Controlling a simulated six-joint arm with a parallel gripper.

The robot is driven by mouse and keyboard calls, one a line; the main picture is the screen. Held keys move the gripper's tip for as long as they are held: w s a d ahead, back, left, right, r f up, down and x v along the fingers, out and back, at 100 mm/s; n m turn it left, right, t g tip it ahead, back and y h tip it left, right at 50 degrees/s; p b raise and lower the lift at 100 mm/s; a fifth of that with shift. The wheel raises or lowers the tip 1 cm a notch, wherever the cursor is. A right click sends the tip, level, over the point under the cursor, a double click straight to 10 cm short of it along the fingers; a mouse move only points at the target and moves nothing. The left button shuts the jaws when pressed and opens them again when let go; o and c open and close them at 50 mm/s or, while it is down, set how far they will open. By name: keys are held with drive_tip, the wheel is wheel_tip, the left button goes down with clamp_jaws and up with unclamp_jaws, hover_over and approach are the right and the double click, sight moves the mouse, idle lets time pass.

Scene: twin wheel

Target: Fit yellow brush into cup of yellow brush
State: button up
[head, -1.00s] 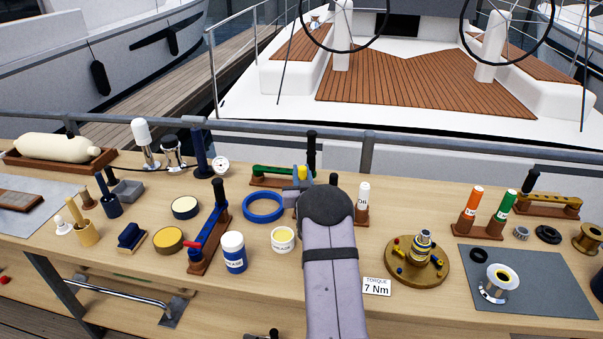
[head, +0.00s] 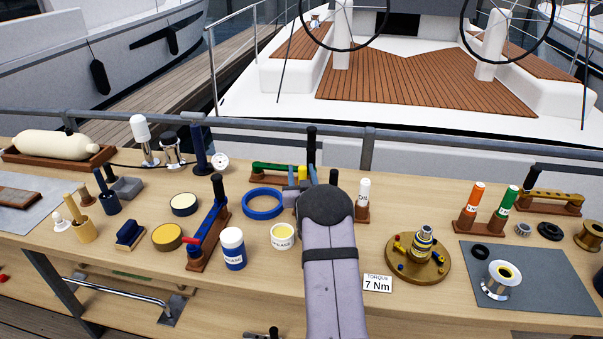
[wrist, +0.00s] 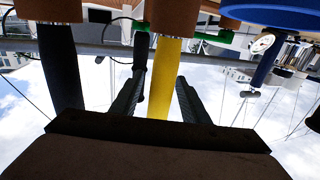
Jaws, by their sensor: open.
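My gripper (head: 301,176) is far to the right of the cup, at the back middle of the bench, partly hidden by my arm. In the wrist view my gripper (wrist: 158,98) is open, its dark fingers on either side of a yellow handle (wrist: 165,75) that rises from a brown stand (wrist: 178,18). Contact with the fingers cannot be told.
A red-and-blue tool on a stand (head: 208,237), a blue ring (head: 263,204) and a blue-and-white jar (head: 232,249) lie between my gripper and the cups. A black handle (wrist: 60,65) is beside my fingers.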

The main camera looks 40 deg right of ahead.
drive_tip(key=shift+s, duration=0.15)
drive_tip(key=b+v, duration=0.2)
drive_tip(key=v, duration=0.5)
idle(0.8)
